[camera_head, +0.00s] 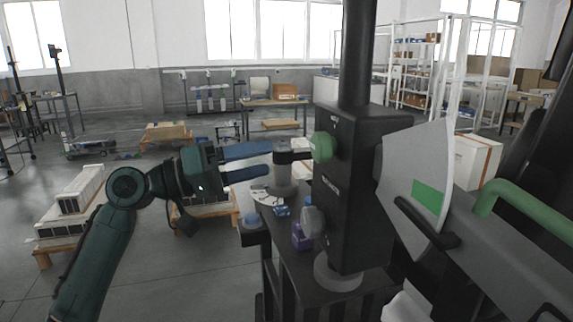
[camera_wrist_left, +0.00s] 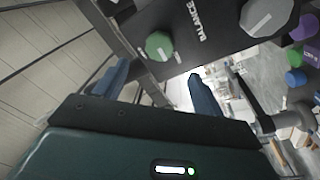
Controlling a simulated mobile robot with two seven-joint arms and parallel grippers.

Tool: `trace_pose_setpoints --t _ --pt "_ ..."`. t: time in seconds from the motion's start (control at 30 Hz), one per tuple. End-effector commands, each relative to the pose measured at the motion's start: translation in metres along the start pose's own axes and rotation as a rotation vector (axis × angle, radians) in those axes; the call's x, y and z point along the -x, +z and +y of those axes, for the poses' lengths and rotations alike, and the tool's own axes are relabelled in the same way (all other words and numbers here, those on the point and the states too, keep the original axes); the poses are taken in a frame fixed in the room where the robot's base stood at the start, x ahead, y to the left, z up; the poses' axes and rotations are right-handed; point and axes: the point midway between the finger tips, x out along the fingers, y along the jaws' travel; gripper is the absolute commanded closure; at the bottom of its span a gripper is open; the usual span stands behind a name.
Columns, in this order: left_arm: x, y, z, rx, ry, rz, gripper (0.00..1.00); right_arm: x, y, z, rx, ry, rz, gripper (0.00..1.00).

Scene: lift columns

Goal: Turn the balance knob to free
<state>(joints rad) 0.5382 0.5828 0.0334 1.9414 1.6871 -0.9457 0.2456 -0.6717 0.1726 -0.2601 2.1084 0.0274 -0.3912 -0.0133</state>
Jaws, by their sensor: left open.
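A black column housing (camera_head: 350,190) stands right of centre. It carries a green knob (camera_head: 322,147) and, lower, a grey knob (camera_head: 313,220). A label between them reads BALANCE in the left wrist view, just above the grey knob in the head view. The wrist view shows the green knob (camera_wrist_left: 158,45) and the grey knob (camera_wrist_left: 267,15), each with a pale pointer line. Position marks are too small to read. My left gripper (camera_head: 270,160) is open and empty, its blue fingers pointing at the housing, left of the green knob and apart from it. My right gripper is not in view.
A pale sector plate (camera_head: 415,170) with a green patch and a green handle (camera_head: 525,212) project right of the housing. A grey cylinder (camera_head: 283,178) and small blue and purple items sit on a dark stand beside the left fingers.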

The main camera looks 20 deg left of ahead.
Motion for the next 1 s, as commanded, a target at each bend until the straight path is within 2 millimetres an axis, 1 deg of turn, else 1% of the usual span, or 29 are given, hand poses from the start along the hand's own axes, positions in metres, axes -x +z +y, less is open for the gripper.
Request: trace_pose_setpoints --t 0.03,0.1,0.23,0.37,0.8,0.87,0.9,0.97,1.0 --pt "0.009 0.002 -0.003 -0.001 -0.003 0.0 0.31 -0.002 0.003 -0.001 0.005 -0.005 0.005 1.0" --pt "0.018 0.001 -0.002 0.0 -0.002 0.001 0.31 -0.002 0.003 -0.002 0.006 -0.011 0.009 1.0" --pt "0.027 0.001 -0.001 0.0 0.0 -0.001 0.31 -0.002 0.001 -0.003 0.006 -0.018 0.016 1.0" --pt "0.03 0.0 0.0 0.0 0.0 0.0 0.31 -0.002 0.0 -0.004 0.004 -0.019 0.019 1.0" --pt "0.029 0.001 -0.002 0.002 -0.004 0.001 0.31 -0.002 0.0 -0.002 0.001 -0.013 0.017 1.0" --pt "0.027 0.005 -0.009 0.005 -0.021 0.003 0.31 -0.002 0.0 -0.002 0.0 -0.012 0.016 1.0" --pt "0.025 0.011 -0.018 0.008 -0.041 0.006 0.31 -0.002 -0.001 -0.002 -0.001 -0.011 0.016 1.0" --pt "0.022 0.024 -0.038 0.011 -0.091 0.012 0.31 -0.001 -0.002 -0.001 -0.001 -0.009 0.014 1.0" --pt "0.02 0.036 -0.055 0.011 -0.134 0.017 0.31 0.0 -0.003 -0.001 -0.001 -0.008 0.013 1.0"
